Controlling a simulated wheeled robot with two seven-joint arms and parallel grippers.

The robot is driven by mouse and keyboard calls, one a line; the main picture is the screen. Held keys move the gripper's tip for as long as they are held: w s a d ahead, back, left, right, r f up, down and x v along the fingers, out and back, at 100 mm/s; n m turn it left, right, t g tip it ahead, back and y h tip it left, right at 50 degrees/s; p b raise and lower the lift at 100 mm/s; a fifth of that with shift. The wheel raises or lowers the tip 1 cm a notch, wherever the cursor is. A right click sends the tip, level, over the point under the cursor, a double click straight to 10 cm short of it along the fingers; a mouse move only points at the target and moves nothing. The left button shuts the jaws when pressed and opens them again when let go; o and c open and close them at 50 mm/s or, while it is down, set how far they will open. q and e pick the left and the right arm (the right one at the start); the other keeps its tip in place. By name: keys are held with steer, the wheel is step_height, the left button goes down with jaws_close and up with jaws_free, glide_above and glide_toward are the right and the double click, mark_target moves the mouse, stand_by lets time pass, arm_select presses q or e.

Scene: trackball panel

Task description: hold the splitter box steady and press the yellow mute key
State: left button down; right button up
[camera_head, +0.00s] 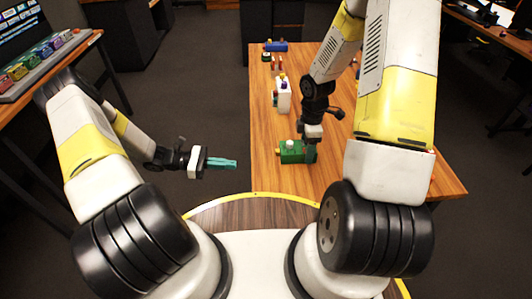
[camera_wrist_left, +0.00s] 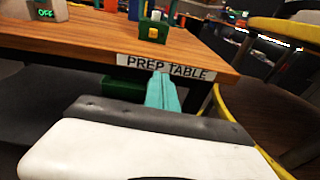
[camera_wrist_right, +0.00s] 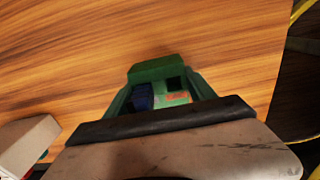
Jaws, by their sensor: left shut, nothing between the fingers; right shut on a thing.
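A green box (camera_head: 290,153), which I take to be the splitter box, sits on the wooden table near its front left edge. My left gripper (camera_head: 222,162), with teal fingers, is shut and empty, left of the table and apart from the box.
The table (camera_head: 350,178) has a PREP TABLE label on its front edge (camera_wrist_left: 165,67). A white dispenser-like object (camera_head: 284,97) and a blue item (camera_head: 275,46) stand farther back. A rack of coloured items (camera_head: 40,60) is at far left. Free air lies between left gripper and box.

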mark_target(267, 158)
arm_select(q)
steer(key=r, duration=0.1)
steer(key=w+r+h, duration=0.1)
steer(key=w+r, duration=0.1)
steer(key=shift+a+n+t, duration=0.4)
steer(key=shift+d, duration=0.1)
steer(key=d, duration=1.4)
steer(key=shift+s, duration=0.1)
